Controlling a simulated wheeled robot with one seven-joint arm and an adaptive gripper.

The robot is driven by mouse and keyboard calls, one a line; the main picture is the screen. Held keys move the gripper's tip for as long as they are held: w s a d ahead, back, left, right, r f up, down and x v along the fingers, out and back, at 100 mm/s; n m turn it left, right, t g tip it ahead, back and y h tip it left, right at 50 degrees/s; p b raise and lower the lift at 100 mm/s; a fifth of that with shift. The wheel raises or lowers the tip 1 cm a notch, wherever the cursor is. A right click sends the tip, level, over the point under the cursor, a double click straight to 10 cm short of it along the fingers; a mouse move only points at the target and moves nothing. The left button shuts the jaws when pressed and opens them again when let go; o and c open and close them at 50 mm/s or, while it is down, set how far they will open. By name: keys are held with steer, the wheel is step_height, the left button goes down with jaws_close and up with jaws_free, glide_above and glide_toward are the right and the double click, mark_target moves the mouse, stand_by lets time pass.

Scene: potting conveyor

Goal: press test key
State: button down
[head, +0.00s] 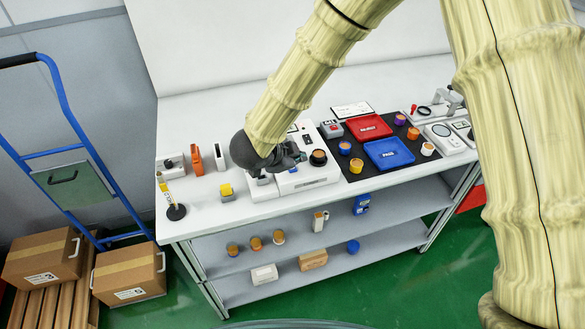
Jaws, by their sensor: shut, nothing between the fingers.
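A white tester-like unit (310,181) stands near the front edge of the white bench. A dark round part with an orange-brown top (318,157) sits on it. My gripper (298,157), dark grey, is low over the left part of this unit, with its fingers shut and empty. I cannot make out the test key; it may be hidden by the gripper or too small to see. Whether the fingertips touch the unit cannot be told.
Right of the unit, a black mat holds a red tray (369,117), a blue tray (408,160) and several small round parts. Left stand a yellow-topped block (226,190), a dark-based post (175,211) and an orange item (196,160). A blue hand truck (73,108) stands far left.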

mark_target(295, 170)
steer(key=shift+f, duration=0.15)
steer(key=shift+f, duration=0.3)
steer(key=shift+f, duration=0.35)
stand_by(1.1)
stand_by(0.4)
steer(key=shift+r+p, duration=0.65)
steer(key=shift+r, duration=0.15)
steer(key=shift+r+p, duration=2.15)
steer(key=shift+r, duration=0.4)
steer(key=shift+f, duration=0.1)
